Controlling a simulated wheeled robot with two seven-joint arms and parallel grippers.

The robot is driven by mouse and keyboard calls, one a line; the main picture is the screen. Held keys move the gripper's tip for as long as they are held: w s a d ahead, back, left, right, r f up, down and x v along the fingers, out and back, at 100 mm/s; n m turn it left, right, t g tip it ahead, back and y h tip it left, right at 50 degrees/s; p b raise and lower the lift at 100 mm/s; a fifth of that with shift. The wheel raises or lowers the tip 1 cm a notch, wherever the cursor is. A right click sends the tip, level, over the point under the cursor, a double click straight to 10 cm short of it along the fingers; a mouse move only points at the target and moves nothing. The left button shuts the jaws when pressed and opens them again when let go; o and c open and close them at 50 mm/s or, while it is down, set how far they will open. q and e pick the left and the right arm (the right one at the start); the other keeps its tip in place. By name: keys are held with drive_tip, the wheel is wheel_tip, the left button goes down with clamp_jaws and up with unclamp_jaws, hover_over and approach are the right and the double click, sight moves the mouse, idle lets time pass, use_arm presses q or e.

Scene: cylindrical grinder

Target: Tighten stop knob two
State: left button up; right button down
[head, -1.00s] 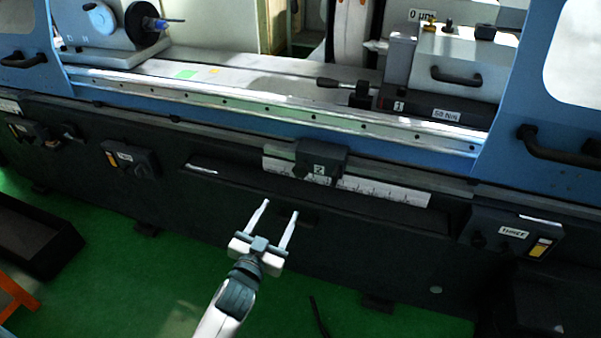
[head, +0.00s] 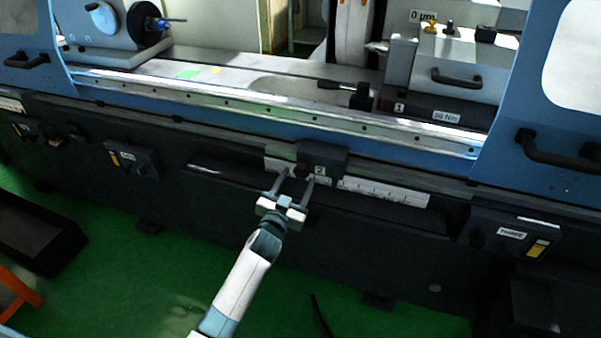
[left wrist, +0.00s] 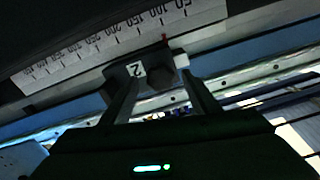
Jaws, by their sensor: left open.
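The dark stop block labelled 2 (head: 322,157) sits on the white scale strip on the machine's front. Its dark knob (left wrist: 160,73) shows beside the label in the left wrist view, facing me. My left gripper (head: 297,176) is open just in front of this block in the head view. In the left wrist view the two fingers (left wrist: 156,86) reach toward the block, with the knob between them in the picture. I cannot tell whether the fingertips reach past the knob or touch it. My right gripper is not in view.
The scale strip (head: 385,192) runs along the front rail. A dark box labelled THREE (head: 512,235) is at the right and another dark box (head: 132,160) at the left. A black handle (head: 555,148) sticks out at the right. The green floor in front is mostly clear.

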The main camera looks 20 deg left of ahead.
sight(300, 175)
use_arm(q)
drive_tip(key=w, duration=0.2)
drive_tip(key=shift+w, duration=0.7)
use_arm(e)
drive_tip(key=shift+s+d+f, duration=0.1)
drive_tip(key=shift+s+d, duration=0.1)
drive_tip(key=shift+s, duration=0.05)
use_arm(q)
drive_tip(key=c, duration=1)
drive_tip(key=shift+c, duration=0.2)
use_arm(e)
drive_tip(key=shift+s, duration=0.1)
